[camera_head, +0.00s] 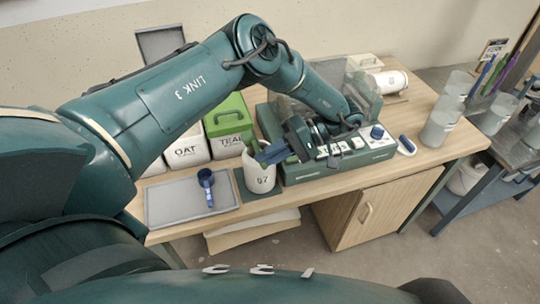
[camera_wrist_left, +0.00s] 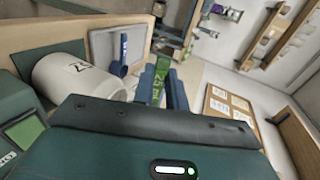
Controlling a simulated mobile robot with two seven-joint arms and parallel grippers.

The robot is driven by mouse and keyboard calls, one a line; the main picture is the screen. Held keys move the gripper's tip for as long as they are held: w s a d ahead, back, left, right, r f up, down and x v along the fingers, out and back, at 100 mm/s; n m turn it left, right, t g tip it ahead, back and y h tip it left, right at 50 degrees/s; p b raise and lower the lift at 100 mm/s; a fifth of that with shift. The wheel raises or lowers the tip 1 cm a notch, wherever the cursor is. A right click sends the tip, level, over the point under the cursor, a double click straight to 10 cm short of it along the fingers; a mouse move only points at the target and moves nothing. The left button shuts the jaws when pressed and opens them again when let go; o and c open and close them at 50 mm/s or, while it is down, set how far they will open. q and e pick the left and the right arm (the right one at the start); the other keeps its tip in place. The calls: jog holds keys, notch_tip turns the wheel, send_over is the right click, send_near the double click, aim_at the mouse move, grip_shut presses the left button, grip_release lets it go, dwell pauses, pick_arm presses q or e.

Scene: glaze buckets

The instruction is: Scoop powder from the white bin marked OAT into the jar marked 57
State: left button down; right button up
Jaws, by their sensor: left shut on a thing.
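The white bin marked OAT (camera_head: 187,150) stands at the back left of the table, partly hidden by my left arm. The white jar marked 57 (camera_head: 260,181) stands upright on a dark mat beside the green machine; it also shows in the left wrist view (camera_wrist_left: 72,80). A blue scoop (camera_head: 206,183) lies on the grey tray (camera_head: 165,212), apart from my grippers; it also shows in the left wrist view (camera_wrist_left: 123,52). My left gripper (camera_head: 264,155) is level, just over the jar's mouth, fingers pointing left. My right gripper is out of view.
A green bin marked TEAL (camera_head: 228,129) stands beside the OAT bin. The green machine (camera_head: 335,158) closely borders the jar on the right. Clear beakers (camera_head: 438,128) stand at the table's right end. Bare tabletop (camera_head: 430,155) shows at the front right.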

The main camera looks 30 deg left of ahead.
pick_arm(q)
notch_tip(320, 180, up, 5)
jog(key=t+h+b, duration=0.1)
jog(key=t+h, duration=0.7)
jog(key=t, duration=0.2)
jog(key=shift+h, duration=0.3)
jog(key=shift+d, duration=0.1)
